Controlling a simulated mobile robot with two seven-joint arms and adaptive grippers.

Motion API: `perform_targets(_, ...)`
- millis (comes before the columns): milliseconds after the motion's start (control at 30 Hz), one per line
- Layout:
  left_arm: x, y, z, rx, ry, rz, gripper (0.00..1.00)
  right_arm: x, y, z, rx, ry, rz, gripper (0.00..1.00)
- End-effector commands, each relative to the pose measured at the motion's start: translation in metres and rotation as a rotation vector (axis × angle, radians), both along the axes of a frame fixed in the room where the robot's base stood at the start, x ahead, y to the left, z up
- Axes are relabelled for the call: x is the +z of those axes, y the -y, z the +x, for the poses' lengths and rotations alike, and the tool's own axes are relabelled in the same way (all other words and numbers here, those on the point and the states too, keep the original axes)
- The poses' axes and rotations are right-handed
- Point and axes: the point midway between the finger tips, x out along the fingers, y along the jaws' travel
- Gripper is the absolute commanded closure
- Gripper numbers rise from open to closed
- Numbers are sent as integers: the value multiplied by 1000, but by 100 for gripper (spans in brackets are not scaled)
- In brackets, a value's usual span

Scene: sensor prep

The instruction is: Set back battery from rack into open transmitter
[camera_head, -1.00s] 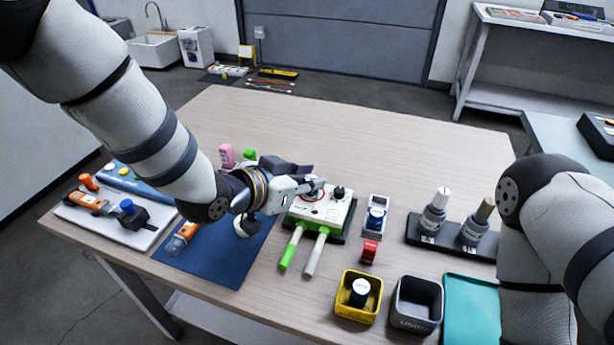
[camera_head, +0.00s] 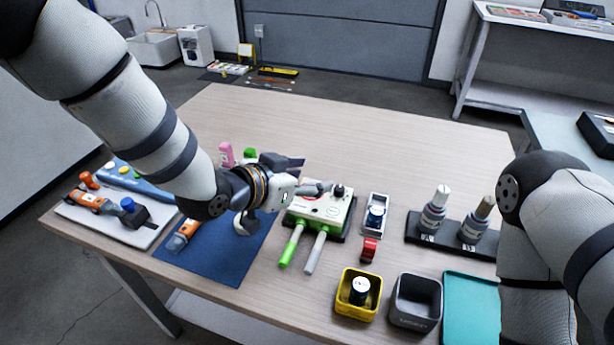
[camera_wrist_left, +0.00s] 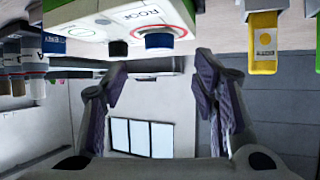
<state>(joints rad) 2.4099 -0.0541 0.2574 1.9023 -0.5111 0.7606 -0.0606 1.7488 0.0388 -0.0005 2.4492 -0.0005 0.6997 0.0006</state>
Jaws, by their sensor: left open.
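My left gripper (camera_head: 315,175) is open and empty over the left rear of the white-and-green box, with its fingers spread. In the left wrist view its fingertips (camera_wrist_left: 160,72) are apart, with nothing between them. An orange-and-grey device, perhaps the transmitter (camera_head: 181,238), lies on the blue mat, partly hidden by my wrist. Upright coloured blocks, perhaps batteries in the rack, stand behind my gripper: a pink block (camera_head: 227,154) and a green block (camera_head: 249,154). A yellow block with a label (camera_wrist_left: 262,45) shows in the left wrist view. The rack itself is hidden. My right gripper is out of view.
The white-and-green box (camera_head: 322,211) has knobs on top and two handles in front. A white tray (camera_head: 143,236) stands left of the blue mat (camera_head: 228,272). Yellow bin (camera_head: 345,308), grey bin (camera_head: 414,318) and a bottle stand (camera_head: 453,246) are right. The table's rear is clear.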

Motion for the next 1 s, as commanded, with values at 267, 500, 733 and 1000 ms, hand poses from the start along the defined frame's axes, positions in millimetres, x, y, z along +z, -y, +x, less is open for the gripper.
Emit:
perform_targets(267, 10, 0, 0, 0, 4, -1, 46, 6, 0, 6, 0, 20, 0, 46)
perform_targets(500, 18, 0, 1, -1, 6, -1, 46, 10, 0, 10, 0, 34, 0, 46)
perform_targets(733, 42, 0, 1, 0, 10, -1, 46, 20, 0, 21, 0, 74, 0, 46)
perform_targets(1000, 66, 0, 0, -1, 10, -1, 46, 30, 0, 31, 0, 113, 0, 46)
